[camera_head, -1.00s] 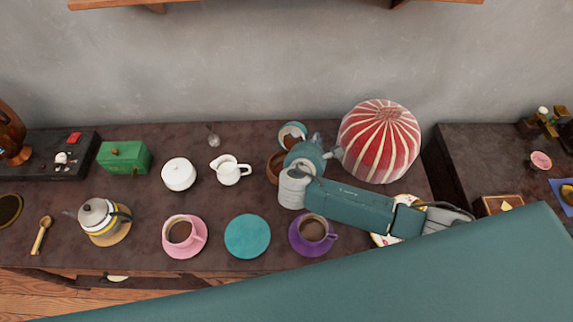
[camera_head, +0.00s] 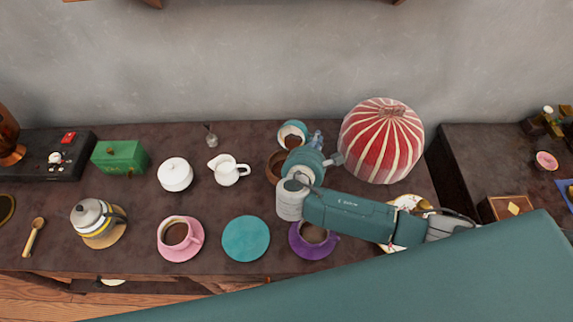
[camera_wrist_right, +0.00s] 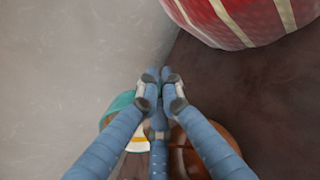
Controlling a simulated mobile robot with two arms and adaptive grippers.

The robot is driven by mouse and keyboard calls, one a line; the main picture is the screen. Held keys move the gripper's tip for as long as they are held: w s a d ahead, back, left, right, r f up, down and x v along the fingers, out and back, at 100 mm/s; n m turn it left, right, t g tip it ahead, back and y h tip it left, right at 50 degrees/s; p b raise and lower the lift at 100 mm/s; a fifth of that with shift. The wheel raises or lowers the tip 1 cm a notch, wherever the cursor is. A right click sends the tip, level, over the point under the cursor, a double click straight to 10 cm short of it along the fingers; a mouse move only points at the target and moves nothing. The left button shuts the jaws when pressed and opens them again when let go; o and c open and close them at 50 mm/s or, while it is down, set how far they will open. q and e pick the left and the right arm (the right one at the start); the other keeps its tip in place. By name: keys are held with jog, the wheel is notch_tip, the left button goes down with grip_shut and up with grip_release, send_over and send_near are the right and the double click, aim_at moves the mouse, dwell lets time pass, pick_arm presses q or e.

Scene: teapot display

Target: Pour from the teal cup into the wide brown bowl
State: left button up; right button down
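The teal cup (camera_head: 291,127) is at the back of the counter, tilted with its mouth toward the head camera, and brown shows inside it. In the right wrist view the cup (camera_wrist_right: 118,104) is partly hidden behind my fingers. The brown bowl (camera_head: 274,168) is just in front of the cup, mostly covered by my right arm; it also shows in the right wrist view (camera_wrist_right: 205,150). My right gripper (camera_wrist_right: 160,88) has its fingertips together at the cup's edge, seemingly on its handle. Whether liquid is falling cannot be seen. My left gripper is out of view.
A red-and-white striped dome (camera_head: 381,142) stands close to the right of my right gripper. A white creamer (camera_head: 226,170) stands to the left. A purple cup (camera_head: 315,236) is under my arm, beside a teal disc (camera_head: 246,238). The grey wall is close behind.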

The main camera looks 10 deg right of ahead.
jog(key=shift+a+r+m+t+b, duration=0.1)
jog(key=shift+m+t+b, duration=0.25)
jog(key=shift+b, duration=0.45)
jog(key=shift+s+r, duration=0.1)
jog(key=shift+s, duration=0.05)
jog(key=shift+s+a+m+h, duration=0.15)
jog(key=shift+s+m+h, duration=0.1)
jog(key=shift+m+h, duration=0.1)
jog(key=shift+s+a+r+t, duration=0.15)
jog(key=shift+s+t, duration=0.1)
jog(key=shift+t, duration=0.2)
jog(key=shift+s+a, duration=0.1)
jog(key=shift+a, duration=0.05)
